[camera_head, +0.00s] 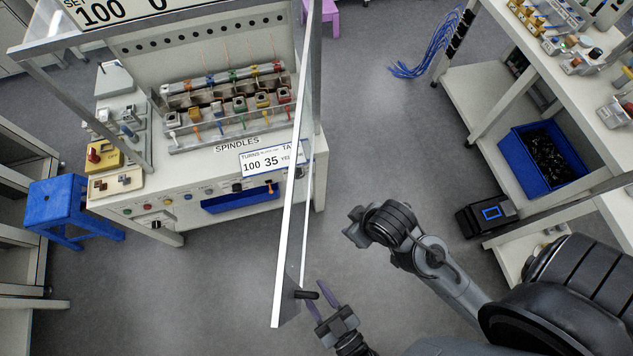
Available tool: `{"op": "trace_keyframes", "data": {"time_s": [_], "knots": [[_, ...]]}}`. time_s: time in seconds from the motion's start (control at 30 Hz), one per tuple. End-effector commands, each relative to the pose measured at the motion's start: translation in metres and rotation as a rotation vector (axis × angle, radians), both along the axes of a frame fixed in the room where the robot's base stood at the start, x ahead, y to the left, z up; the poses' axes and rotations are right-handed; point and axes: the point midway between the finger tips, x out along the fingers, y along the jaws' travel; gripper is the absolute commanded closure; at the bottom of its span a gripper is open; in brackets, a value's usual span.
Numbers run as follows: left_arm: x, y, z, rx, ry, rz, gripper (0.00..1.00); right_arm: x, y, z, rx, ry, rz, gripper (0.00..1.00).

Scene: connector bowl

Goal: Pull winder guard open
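The winder guard (292,215) is a clear panel in a pale metal frame, seen nearly edge-on. It stands out from the winder's right side toward me, its lower corner hanging over bare floor. A short black handle (306,295) sticks out near that lower corner. My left gripper (314,293) is at the handle, in the bottom middle of the view. Its two purplish fingers are apart, with the handle's end close to or between their tips. I cannot tell whether they touch it. No fingers of my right gripper can be made out.
The winder (150,208), with spindles and coloured bobbins, stands behind the guard. A blue stool (57,205) is at left. A shelved bench (480,120) with a blue bin (540,186) is at right. Dark arm links of mine fill the lower right.

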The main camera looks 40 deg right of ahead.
Motion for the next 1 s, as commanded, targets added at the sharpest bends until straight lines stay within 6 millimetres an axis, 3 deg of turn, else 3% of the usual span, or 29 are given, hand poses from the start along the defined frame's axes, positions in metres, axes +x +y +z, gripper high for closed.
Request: {"op": "trace_keyframes", "data": {"time_s": [0.17, 0.6, 0.8, 1.0], "knots": [[-0.018, 0.000, -0.002, -0.001, 0.002, -0.001, 0.62, 0.000, -0.001, -0.006, -0.004, 0.000, 0.002, 0.57], [-0.088, 0.003, -0.003, 0.001, 0.004, -0.001, 0.62, -0.001, -0.002, -0.026, -0.007, 0.002, 0.004, 0.57], [-0.103, 0.003, -0.001, 0.001, 0.002, -0.002, 0.62, -0.001, -0.002, -0.029, -0.005, 0.002, 0.002, 0.57], [-0.106, 0.003, 0.000, 0.001, 0.001, -0.002, 0.62, -0.001, -0.001, -0.029, -0.002, 0.003, 0.001, 0.57]]}}
